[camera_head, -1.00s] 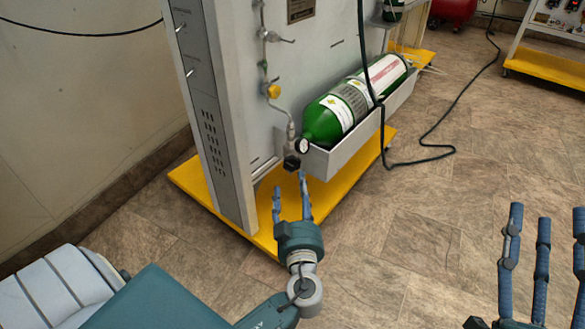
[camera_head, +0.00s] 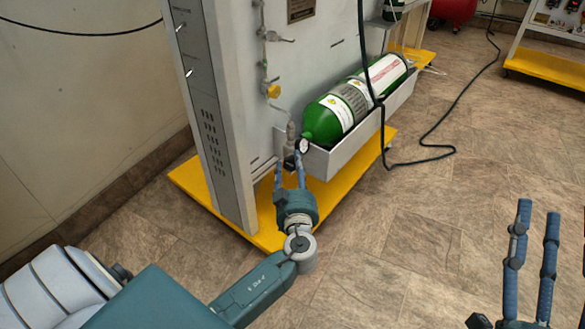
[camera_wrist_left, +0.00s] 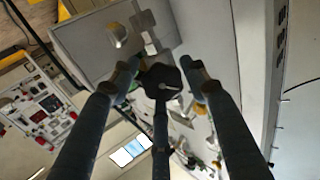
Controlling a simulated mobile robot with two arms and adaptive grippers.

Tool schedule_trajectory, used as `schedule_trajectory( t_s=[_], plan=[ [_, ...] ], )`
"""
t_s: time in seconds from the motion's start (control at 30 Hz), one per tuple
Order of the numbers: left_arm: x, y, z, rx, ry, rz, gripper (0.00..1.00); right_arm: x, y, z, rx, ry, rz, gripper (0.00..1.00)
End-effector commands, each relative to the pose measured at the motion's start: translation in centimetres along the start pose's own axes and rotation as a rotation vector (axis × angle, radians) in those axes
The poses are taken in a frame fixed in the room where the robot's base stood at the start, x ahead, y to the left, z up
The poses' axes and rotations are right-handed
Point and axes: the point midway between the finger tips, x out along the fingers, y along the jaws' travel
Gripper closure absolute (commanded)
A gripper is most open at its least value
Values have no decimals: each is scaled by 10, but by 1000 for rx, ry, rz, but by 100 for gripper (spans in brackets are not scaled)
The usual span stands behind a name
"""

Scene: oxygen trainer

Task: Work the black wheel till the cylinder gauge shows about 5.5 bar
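The black wheel (camera_head: 289,163) is at the valve on the near end of the green cylinder (camera_head: 322,119). It also shows as a dark knob (camera_wrist_left: 160,83) in the left wrist view. The cylinder gauge (camera_head: 302,146), a small white dial, sits just beside the wheel; its reading is too small to make out. My left gripper (camera_head: 289,170) has its fingertips at the wheel, partly hiding it. In the left wrist view its three fingers (camera_wrist_left: 160,90) are spread around the wheel, with small gaps visible. My right gripper (camera_head: 537,210) is open and empty at the lower right.
The cylinder lies in a grey tray (camera_head: 345,158) on the side of a grey panel (camera_head: 222,100) with a yellow base (camera_head: 340,190). A pipe with a yellow knob (camera_head: 273,91) runs above the wheel.

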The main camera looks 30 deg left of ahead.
Motion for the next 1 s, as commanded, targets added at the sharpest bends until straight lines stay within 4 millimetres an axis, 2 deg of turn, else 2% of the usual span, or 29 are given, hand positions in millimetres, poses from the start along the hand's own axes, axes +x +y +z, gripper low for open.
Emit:
schedule_trajectory(
  t_s=[0.03, 0.1, 0.17, 0.6, 1.0],
  plan=[
    [0, 0, 0, 0, -1, 0, 70, 0, 0, 0, 0, -1, 0, 51],
    [0, 0, 1, 0, -1, -1, 84, 0, 0, 1, 0, -3, 0, 51],
    [0, -1, 1, 1, -2, -1, 86, 0, 0, 1, 0, -4, 0, 51],
    [-1, -2, 5, 47, -9, -2, 86, -1, 0, -4, 1, 25, 0, 51],
    [-2, -4, 8, 338, -13, -2, 86, -8, -5, -50, 10, 229, -9, 51]
  ],
)
